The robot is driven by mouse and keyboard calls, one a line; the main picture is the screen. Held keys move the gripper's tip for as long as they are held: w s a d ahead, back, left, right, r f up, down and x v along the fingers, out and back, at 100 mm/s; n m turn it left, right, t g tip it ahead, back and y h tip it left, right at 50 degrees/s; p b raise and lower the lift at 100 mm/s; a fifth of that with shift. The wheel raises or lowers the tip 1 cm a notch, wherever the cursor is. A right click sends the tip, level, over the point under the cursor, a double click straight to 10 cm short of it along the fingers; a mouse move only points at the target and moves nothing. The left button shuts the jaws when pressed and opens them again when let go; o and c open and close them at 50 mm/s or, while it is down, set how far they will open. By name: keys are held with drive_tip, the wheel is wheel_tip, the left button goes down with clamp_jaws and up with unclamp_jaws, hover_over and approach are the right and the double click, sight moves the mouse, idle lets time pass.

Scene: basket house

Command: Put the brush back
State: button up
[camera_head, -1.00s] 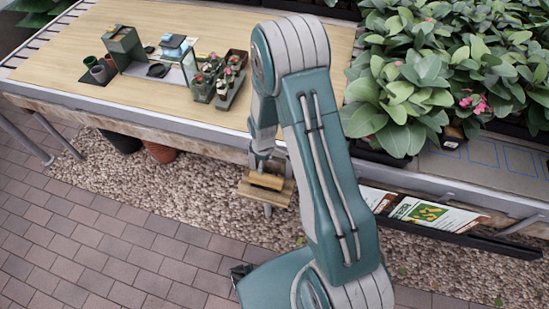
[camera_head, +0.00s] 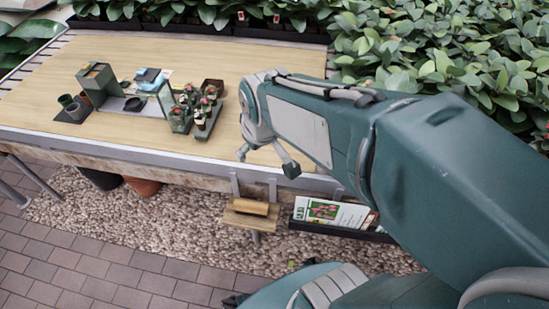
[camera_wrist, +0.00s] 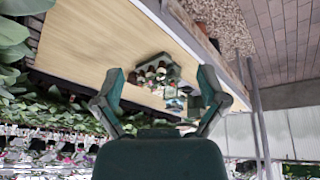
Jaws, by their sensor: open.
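My gripper (camera_head: 267,160) is open and empty, with its fingers spread near the table's front edge. In the wrist view its two fingers (camera_wrist: 162,72) stand wide apart with only the distant table scene between them. A tan rounded wooden piece (camera_head: 248,207), perhaps the brush, lies on a small wooden ledge (camera_head: 248,221) at the table's front edge, below my gripper. It is too small to identify surely, and no bristles show. I cannot make out a clear brush elsewhere.
The wooden table (camera_head: 215,60) holds a tray of small potted plants (camera_head: 208,125), a green box (camera_head: 98,80) and small pots (camera_head: 72,108). A rack with leaflets (camera_head: 335,213) hangs right of the ledge. Dense plants stand behind.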

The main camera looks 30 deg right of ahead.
drive_tip(key=s+r+m+t, duration=0.1)
drive_tip(key=s+r+m, duration=0.2)
drive_tip(key=s, duration=0.6)
drive_tip(key=shift+s+r+t, duration=0.3)
drive_tip(key=shift+r, duration=0.65)
